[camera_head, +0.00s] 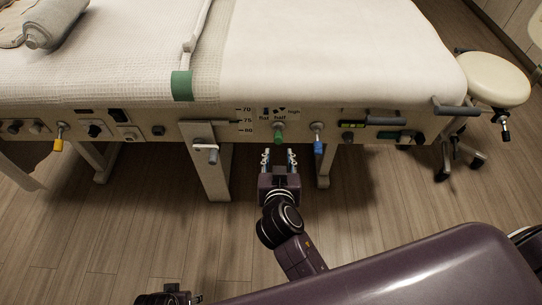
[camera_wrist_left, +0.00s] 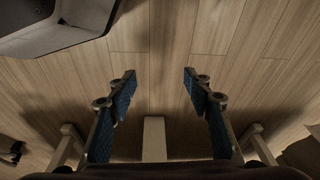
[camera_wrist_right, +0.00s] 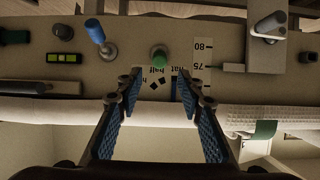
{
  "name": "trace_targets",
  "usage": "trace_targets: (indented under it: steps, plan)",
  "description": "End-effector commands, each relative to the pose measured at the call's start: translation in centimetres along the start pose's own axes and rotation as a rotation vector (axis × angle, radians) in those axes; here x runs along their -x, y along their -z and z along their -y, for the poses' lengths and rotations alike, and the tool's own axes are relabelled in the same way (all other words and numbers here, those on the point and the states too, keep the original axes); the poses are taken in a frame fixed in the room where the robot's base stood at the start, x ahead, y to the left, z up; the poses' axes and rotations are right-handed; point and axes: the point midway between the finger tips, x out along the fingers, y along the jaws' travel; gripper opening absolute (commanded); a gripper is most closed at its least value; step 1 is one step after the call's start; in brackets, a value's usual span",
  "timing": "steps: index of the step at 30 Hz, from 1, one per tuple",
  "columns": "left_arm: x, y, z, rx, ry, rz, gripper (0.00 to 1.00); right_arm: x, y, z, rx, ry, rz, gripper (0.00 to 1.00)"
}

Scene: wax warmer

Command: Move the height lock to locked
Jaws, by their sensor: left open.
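The panel on the treatment bed's side carries several levers and knobs, and I cannot read which is the height lock. A grey handle (camera_head: 208,152) hangs beside a scale marked 70, 75, 80; it shows at upper right in the right wrist view (camera_wrist_right: 268,24). A green-tipped lever (camera_head: 279,133) sits under position labels, with a blue-tipped lever (camera_head: 318,144) to its right. My right gripper (camera_head: 279,156) is open and empty just below the green lever, which shows beyond its fingertips in the right wrist view (camera_wrist_right: 158,58). My left gripper (camera_wrist_left: 158,80) is open and empty above the floor.
A yellow-tipped lever (camera_head: 58,145) and black knobs are at the panel's left. A green display (camera_wrist_right: 64,58) is on the panel beyond the blue lever. A round stool (camera_head: 494,80) stands right of the bed. The wooden floor (camera_head: 110,235) before the bed is mostly clear.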

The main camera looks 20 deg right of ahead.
Motion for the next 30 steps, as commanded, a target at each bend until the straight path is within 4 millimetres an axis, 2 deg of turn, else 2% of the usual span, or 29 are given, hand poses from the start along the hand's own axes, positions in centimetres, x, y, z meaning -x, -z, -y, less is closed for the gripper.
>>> trace_targets:
  steps: [30]
  plan:
    - [7.1, 3.2, 0.4, 0.007, 0.007, -0.043, 0.46, -6.3, -0.2, 0.0, 0.004, 0.001, 0.001, 0.35]
